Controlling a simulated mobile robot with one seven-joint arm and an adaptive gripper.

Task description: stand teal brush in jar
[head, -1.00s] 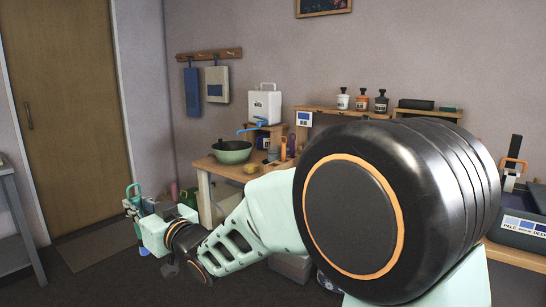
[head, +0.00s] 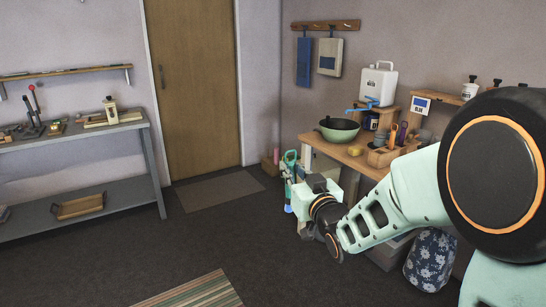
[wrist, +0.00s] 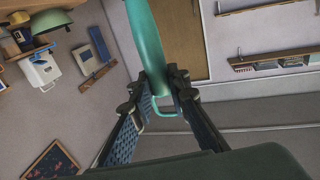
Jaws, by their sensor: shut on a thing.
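My gripper (wrist: 158,92) is shut on the teal brush (wrist: 147,42), which passes between the fingertips in the wrist view. A thin teal loop shows at its near end. In the head view the brush (head: 288,207) hangs roughly upright at my gripper (head: 293,176), partly hidden by my wrist, with a bluish lower end, beside the right-hand bench and above the floor. I cannot tell which vessel is the jar; a small grey cylindrical pot (head: 381,138) stands on the right-hand bench, apart from the brush.
The wooden bench (head: 345,153) at right holds a green bowl (head: 337,129) and a wooden tool holder (head: 382,156). A grey bench (head: 75,133) at left carries tools and small items. Dark floor (head: 200,245) lies open between them, with a striped rug (head: 195,291).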

